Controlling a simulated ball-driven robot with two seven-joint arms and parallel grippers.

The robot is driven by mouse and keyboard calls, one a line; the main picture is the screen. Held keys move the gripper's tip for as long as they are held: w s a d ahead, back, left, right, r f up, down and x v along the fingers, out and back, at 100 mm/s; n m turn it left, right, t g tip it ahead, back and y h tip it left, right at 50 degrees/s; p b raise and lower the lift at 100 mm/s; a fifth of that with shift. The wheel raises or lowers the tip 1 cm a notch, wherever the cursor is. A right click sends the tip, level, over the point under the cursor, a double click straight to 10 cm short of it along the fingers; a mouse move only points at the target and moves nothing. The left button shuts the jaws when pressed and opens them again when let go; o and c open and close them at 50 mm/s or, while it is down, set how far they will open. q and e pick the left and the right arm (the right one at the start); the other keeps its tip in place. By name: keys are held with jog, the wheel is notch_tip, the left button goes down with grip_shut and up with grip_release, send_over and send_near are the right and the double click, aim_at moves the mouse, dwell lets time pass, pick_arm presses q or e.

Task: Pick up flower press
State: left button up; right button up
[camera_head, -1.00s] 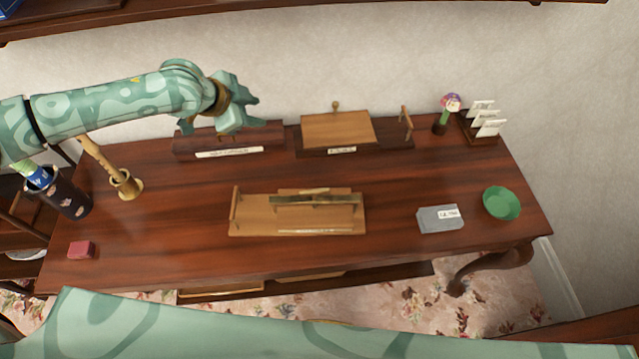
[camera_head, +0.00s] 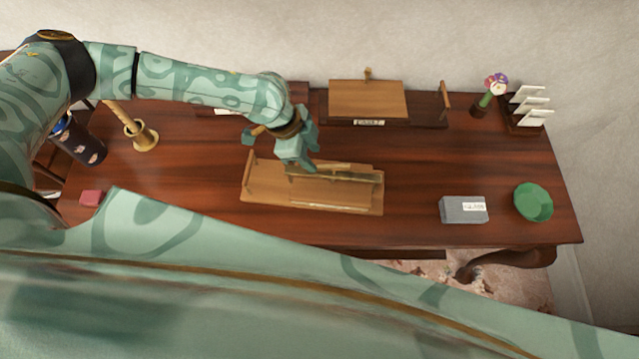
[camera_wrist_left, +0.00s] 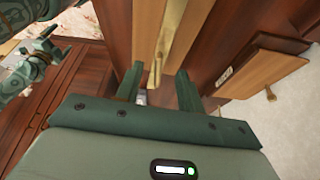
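A light wooden piece (camera_head: 262,185) with a flat base, an upright post at its left end and a raised bar lies mid-desk; I take it for the flower press. My left gripper (camera_head: 305,166) is just above the left end of the bar. In the left wrist view its two fingers (camera_wrist_left: 160,88) are apart, with the end of the wooden bar (camera_wrist_left: 172,45) ahead of the gap. I cannot tell whether they touch it.
A similar wooden piece (camera_head: 368,100) stands at the desk's back. A grey box (camera_head: 460,210), green bowl (camera_head: 533,202), flower vase (camera_head: 487,98) and letter rack (camera_head: 525,112) are at the right.

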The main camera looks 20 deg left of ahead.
aim_at(319, 165)
pick_arm(q)
jog(key=b+x, duration=0.1)
jog(key=x, duration=0.4)
jog(key=shift+f, duration=0.35)
grip_shut()
jog(key=shift+d+r, duration=0.1)
jog(key=shift+r, duration=0.05)
dwell(0.9)
